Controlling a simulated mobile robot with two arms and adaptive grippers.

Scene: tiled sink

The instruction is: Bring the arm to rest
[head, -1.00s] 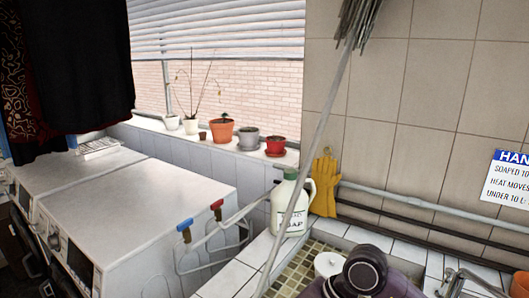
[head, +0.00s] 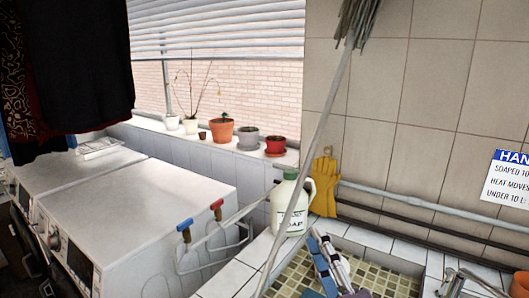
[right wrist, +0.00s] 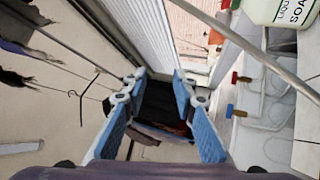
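My right gripper (head: 323,246) shows at the bottom of the head view, over the tiled sink basin (head: 395,275). Its blue-padded fingers point up and away from me. In the right wrist view the right gripper (right wrist: 158,84) has its two fingers apart with nothing held between them. Part of the right arm shows at the bottom edge of the head view. My left gripper is in neither view.
A soap jug (head: 293,205) stands on the sink ledge close behind the gripper, with a mop handle (head: 312,150) slanting past it. Taps (head: 200,228) are to the left. Yellow gloves (head: 325,187) hang on the wall. White machines (head: 140,210) stand at the left.

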